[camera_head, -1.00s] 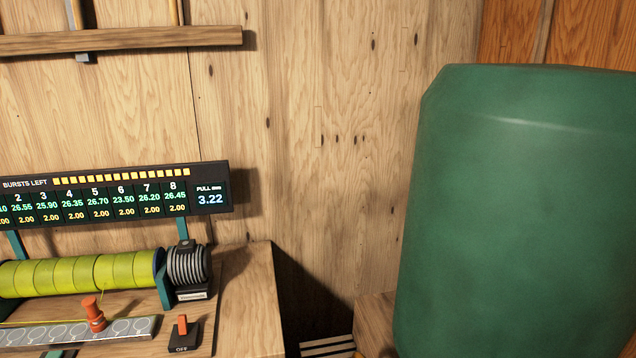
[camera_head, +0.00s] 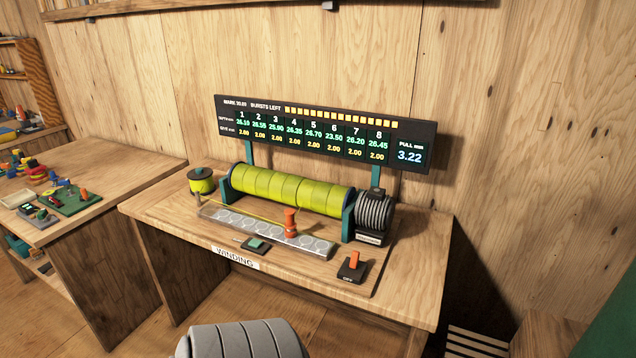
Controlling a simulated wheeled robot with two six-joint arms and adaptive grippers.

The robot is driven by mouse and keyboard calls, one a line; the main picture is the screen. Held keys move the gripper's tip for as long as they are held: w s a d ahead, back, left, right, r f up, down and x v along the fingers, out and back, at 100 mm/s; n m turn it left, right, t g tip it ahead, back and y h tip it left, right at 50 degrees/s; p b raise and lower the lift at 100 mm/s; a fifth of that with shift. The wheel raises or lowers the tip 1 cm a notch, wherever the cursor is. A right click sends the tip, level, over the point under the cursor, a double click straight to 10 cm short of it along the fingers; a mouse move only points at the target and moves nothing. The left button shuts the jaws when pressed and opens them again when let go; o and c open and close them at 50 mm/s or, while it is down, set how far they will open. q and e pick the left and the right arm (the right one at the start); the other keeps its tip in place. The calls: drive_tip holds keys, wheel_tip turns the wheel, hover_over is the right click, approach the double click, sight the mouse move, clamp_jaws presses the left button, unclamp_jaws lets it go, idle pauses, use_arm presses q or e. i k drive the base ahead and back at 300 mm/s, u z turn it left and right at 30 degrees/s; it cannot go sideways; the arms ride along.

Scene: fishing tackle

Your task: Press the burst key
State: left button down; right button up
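A small key with a green top on a dark base (camera_head: 255,244) sits near the front of the winding bench, left of centre; I take it to be the burst key, though no label on it is readable. An orange switch (camera_head: 353,265) on a dark base stands to its right. Behind the key are a grey strip with round marks (camera_head: 262,230), an orange peg (camera_head: 290,222) and a yellow-green roller (camera_head: 290,190). A display (camera_head: 320,133) above shows "BURSTS LEFT", several numbered columns and a pull of 3.22. Neither gripper is in view.
The wooden bench (camera_head: 420,255) carries a "WINDING" label (camera_head: 236,258). A yellow-green spool (camera_head: 201,181) stands at its left. Another table (camera_head: 120,180) with small tackle stands further left. A grey ribbed shape (camera_head: 245,342), unclear to me, rises at the bottom edge.

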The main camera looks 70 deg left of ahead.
sight(256, 244)
drive_tip(key=z, duration=1)
drive_tip(key=k, duration=1.3)
drive_tip(key=u, duration=1.8)
drive_tip(key=i, duration=0.5)
